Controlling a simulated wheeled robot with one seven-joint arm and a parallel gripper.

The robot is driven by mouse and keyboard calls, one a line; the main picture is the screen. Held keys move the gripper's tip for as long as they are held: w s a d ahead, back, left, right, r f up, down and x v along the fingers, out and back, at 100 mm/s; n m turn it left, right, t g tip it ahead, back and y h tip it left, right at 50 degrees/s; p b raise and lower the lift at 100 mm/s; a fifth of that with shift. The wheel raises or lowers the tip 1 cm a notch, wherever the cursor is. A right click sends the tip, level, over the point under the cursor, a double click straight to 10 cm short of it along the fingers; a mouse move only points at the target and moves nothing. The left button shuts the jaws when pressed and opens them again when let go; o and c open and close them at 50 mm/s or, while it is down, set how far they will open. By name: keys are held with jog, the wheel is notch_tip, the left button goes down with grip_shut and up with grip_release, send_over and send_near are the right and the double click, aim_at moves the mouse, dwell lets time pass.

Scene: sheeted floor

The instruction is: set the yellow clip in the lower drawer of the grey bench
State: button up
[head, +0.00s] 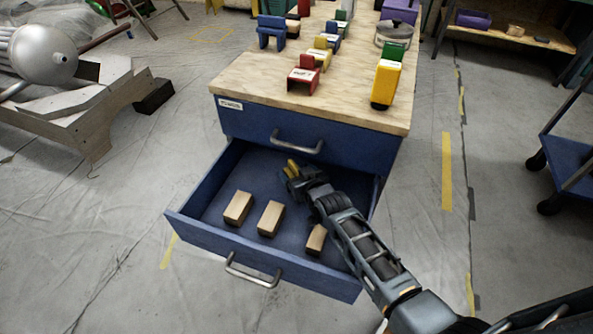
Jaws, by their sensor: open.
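The bench (237,118) has blue drawer fronts, not grey, and a wooden top. Its lower drawer (205,232) is pulled out, and the upper one is shut. My gripper (293,171) is open, inside the lower drawer's outline toward the back.
Several wooden blocks (269,218) lie in the front of the drawer. My arm crosses its right wall. Coloured clip-like pieces (303,77) stand on the bench top. A blue cart (570,158) stands at right, a wooden stand (95,120) at left. Sheeted floor between is clear.

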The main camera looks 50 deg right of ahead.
jog(key=p+v, duration=0.2)
jog(key=v, duration=1)
jog(key=shift+r, duration=0.4)
jog(key=shift+w, duration=0.1)
jog(key=shift+w+a, duration=0.2)
jog(key=shift+a, duration=0.65)
